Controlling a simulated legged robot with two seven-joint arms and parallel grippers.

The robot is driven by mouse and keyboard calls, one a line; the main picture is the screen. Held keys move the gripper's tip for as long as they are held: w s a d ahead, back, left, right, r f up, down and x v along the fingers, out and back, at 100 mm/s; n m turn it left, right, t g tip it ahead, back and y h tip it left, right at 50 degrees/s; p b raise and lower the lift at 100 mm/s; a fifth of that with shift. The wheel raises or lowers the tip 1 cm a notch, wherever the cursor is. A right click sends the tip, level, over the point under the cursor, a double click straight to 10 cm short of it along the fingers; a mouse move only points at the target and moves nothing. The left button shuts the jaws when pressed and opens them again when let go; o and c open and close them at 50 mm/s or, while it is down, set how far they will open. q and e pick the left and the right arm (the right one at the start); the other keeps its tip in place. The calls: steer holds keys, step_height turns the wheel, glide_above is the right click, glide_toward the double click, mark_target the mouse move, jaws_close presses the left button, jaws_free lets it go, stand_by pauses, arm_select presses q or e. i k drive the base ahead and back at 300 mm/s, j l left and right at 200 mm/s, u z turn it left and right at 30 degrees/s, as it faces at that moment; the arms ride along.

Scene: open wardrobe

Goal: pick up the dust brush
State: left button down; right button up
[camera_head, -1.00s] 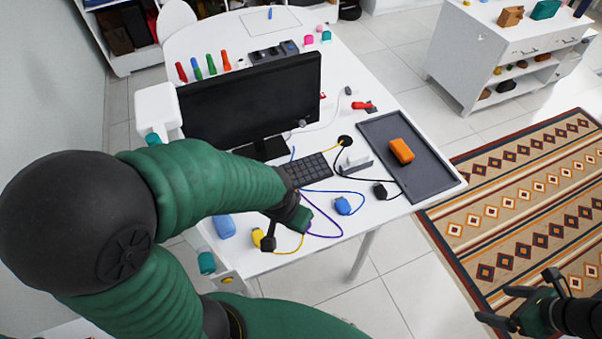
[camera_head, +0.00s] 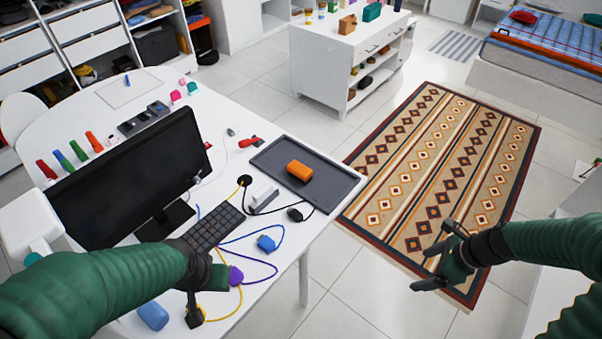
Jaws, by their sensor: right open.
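I cannot pick out a dust brush for certain in the head view. A dark grey tray (camera_head: 335,190) on the white desk holds an orange block-like object (camera_head: 299,171). A small red object (camera_head: 249,142) lies beside the tray's far left corner. My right gripper (camera_head: 424,266) is open and empty, in front of the patterned rug and well right of the desk. My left gripper (camera_head: 204,297) is over the desk's near edge, close to a purple mouse-like object (camera_head: 236,275). Its fingers are partly hidden by my arm, so its opening is unclear.
A monitor (camera_head: 134,172) and keyboard (camera_head: 213,227) stand on the desk (camera_head: 226,107), with loose cables and blue items around. Several coloured markers line the far left. A white cabinet (camera_head: 322,62) stands behind. The rug (camera_head: 440,165) and floor on the right are clear.

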mark_target(300, 171)
steer(key=i+l+u, duration=0.1)
steer(key=u, duration=0.3)
steer(key=i+l+u, duration=0.2)
steer(key=u, duration=0.15)
steer(key=i+l+u, duration=0.2)
steer(key=u, duration=0.2)
steer(key=i+l+u, duration=0.35)
steer(key=k+j, duration=0.05)
steer(key=k, duration=0.05)
